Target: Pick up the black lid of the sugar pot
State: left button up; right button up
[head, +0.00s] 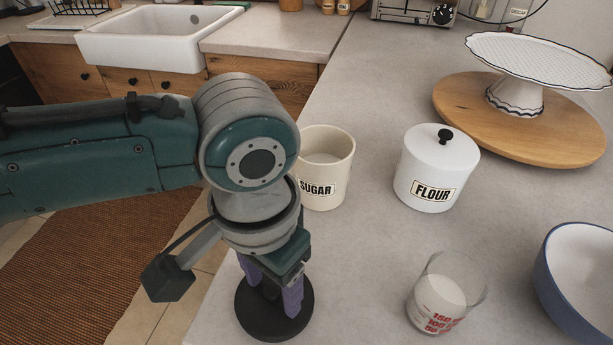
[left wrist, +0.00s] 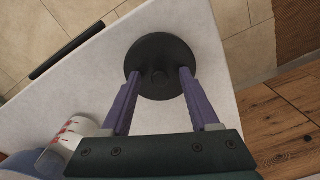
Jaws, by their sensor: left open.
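The black lid (head: 250,318) lies flat on the counter near its front edge, below my left gripper. It is a round disc with a small knob in its middle, and it also shows in the left wrist view (left wrist: 158,52). My left gripper (head: 272,300) points down over the lid, its purple fingers open on either side of the knob. In the left wrist view the gripper (left wrist: 158,78) has its fingertips apart over the lid. I cannot tell whether they touch it. The cream sugar pot (head: 333,160) stands uncovered behind my left arm, partly hidden by it. My right gripper is not in view.
A white flour pot (head: 436,168) with its lid on stands right of the sugar pot. A glass measuring cup (head: 445,295) and a blue bowl (head: 560,290) stand at the front right. A cake stand (head: 515,100) sits on a wooden board (head: 470,110). The counter between is clear.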

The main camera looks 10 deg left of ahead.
pick_arm(q)
grip_shut()
dwell(0.5)
